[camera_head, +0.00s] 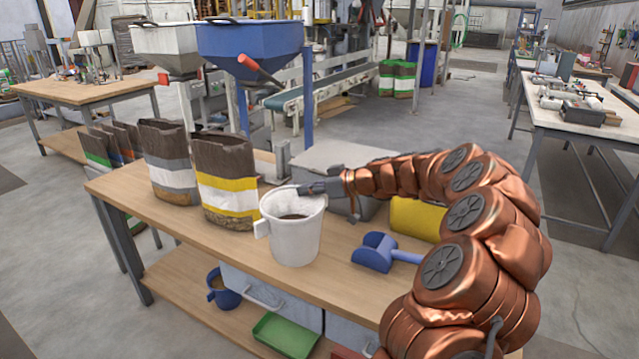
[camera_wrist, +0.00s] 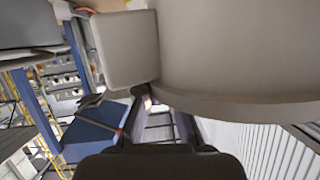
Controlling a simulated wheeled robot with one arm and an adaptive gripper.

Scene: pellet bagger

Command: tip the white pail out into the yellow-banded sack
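The white pail (camera_head: 290,243) stands upright on the wooden bench, with brown contents low inside and its handle on the left side. The yellow-banded sack (camera_head: 228,184) stands upright just left of and behind the pail. It has a brown top and a white band under the yellow one. My gripper (camera_head: 308,188) is at the pail's far right rim, overlapping it in the head view. Contact is unclear, and its finger opening does not show. In the wrist view, a large pale curved surface, apparently the pail (camera_wrist: 235,55), fills the upper right, close to the dark gripper body.
A grey-banded sack (camera_head: 170,165) stands left of the yellow-banded one. A grey box (camera_head: 322,157), a yellow box (camera_head: 415,218) and a blue scoop (camera_head: 374,252) are on the bench (camera_head: 190,262) to the right. A blue hopper (camera_head: 250,48) rises behind.

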